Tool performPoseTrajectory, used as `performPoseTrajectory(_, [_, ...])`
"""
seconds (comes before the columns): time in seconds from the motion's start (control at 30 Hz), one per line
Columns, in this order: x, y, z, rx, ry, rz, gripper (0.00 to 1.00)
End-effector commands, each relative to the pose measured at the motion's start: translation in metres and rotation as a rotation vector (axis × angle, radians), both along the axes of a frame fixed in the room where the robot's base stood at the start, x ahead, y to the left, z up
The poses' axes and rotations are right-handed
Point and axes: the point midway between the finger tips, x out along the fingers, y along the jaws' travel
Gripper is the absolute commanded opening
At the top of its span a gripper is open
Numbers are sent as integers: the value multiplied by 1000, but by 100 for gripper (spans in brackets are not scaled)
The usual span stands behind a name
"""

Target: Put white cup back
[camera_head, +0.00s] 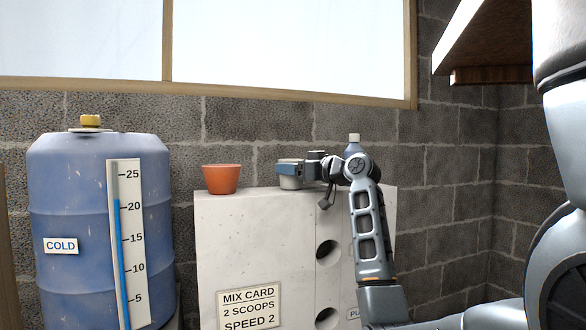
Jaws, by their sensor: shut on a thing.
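The white cup (290,183) is small and pale grey-white. It is at the top of the white cabinet (228,235), near the middle of its upper surface. My gripper (290,170) is shut on the cup, reaching in from the right. The gripper hides the cup's upper part. The cup looks upright. I cannot tell whether its base touches the cabinet top or is just above it.
An orange pot (221,179) stands left of the cup on the cabinet. A bottle with a white cap (353,143) stands behind my arm. A blue barrel (75,200) labelled COLD is at left. A wooden shelf (490,75) hangs at upper right.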

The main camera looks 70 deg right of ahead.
Motion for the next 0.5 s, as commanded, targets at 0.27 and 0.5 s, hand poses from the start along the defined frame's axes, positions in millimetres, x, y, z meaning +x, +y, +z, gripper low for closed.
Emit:
performPoseTrajectory(0.27, [0,0,-3,0,1,0,86])
performPoseTrajectory(0.5, [0,0,-3,0,1,0,94])
